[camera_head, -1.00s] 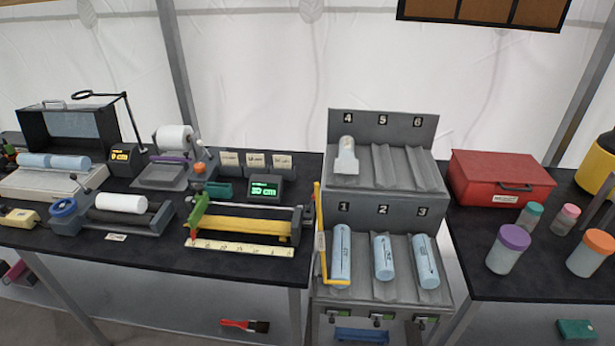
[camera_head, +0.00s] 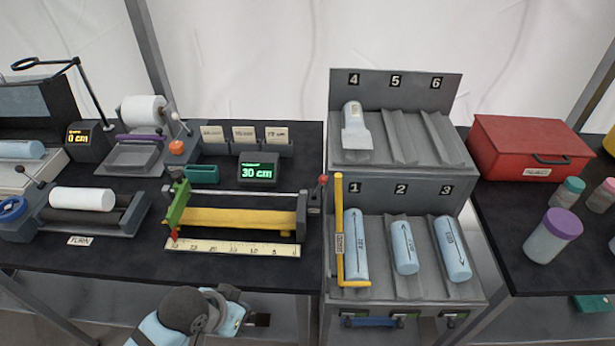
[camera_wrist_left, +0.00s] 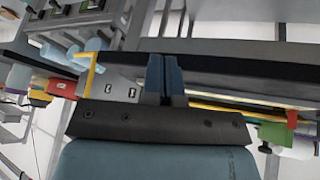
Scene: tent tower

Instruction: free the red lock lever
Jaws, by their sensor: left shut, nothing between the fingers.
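A small red piece (camera_head: 173,236) sits at the foot of the green slider (camera_head: 178,204), by the left end of the ruler strip (camera_head: 232,247). In the left wrist view a red piece (camera_wrist_left: 292,118) shows beside the green part (camera_wrist_left: 275,133). A second red-knobbed lever (camera_head: 322,181) stands at the right end of the same device. I cannot tell which is the lock lever. My left gripper (camera_wrist_left: 163,78) is shut and empty, with its fingers together. In the head view my left arm is low, in front of the bench, below the ruler and apart from both red parts.
The device has a yellow bar (camera_head: 238,220) and stands on a black bench. A display (camera_head: 258,172) reads 30 cm behind it. A numbered rack (camera_head: 395,185) holds blue rolls at the right, with a yellow frame (camera_head: 339,225) at slot 1. A roller unit (camera_head: 115,222) stands left.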

